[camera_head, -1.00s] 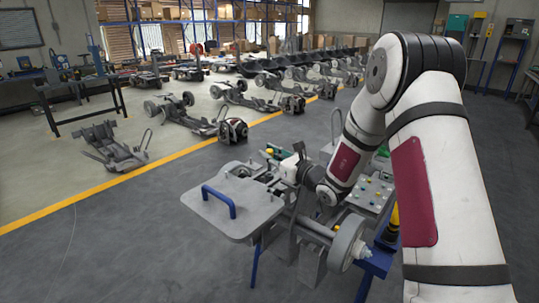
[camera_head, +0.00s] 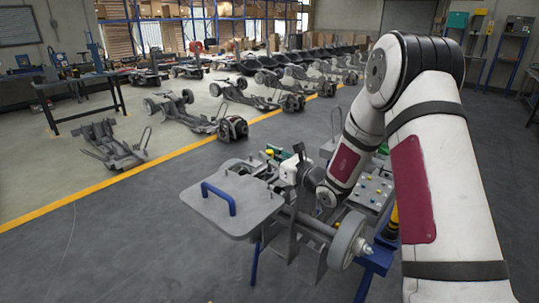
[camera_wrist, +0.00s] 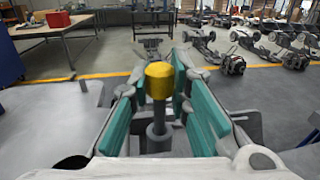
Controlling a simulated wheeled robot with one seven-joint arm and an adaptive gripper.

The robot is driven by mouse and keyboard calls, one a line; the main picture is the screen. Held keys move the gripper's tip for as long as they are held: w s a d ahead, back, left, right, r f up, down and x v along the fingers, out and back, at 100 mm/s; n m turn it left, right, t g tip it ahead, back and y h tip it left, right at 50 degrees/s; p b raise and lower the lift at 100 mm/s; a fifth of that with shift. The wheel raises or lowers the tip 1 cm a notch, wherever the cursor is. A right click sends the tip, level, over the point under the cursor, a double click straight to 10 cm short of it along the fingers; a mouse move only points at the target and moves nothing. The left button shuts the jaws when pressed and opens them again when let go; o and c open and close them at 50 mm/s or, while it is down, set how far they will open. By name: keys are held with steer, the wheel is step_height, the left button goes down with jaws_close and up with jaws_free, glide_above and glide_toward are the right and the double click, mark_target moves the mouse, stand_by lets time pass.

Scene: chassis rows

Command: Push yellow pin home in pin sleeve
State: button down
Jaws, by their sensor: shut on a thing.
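The yellow pin (camera_wrist: 159,80) stands upright between my finger pads in the wrist view, with its yellow head on top. A grey upright shaft (camera_wrist: 158,130) continues below the head. I cannot tell where the pin ends and the pin sleeve begins, nor how deep the pin sits. My gripper (camera_wrist: 160,72) is shut on the yellow pin, with teal pads on both sides of it. In the head view a small yellow spot (camera_head: 269,152) shows beside the gripper, over the chassis; the sleeve cannot be made out there.
A grey plate with a blue handle (camera_head: 222,212) lies in front of the gripper. A wheel (camera_head: 346,240) is at the chassis's near right end. Open floor lies left, with other chassis beyond the yellow line.

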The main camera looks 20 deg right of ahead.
steer(key=shift+f, duration=0.3)
stand_by(0.4)
steer(key=shift+f, duration=0.25)
steer(key=c, duration=1.4)
jaws_free()
steer(key=shift+f, duration=0.1)
steer(key=shift+c, duration=0.2)
steer(key=shift+s, duration=0.1)
steer(key=v, duration=1.2)
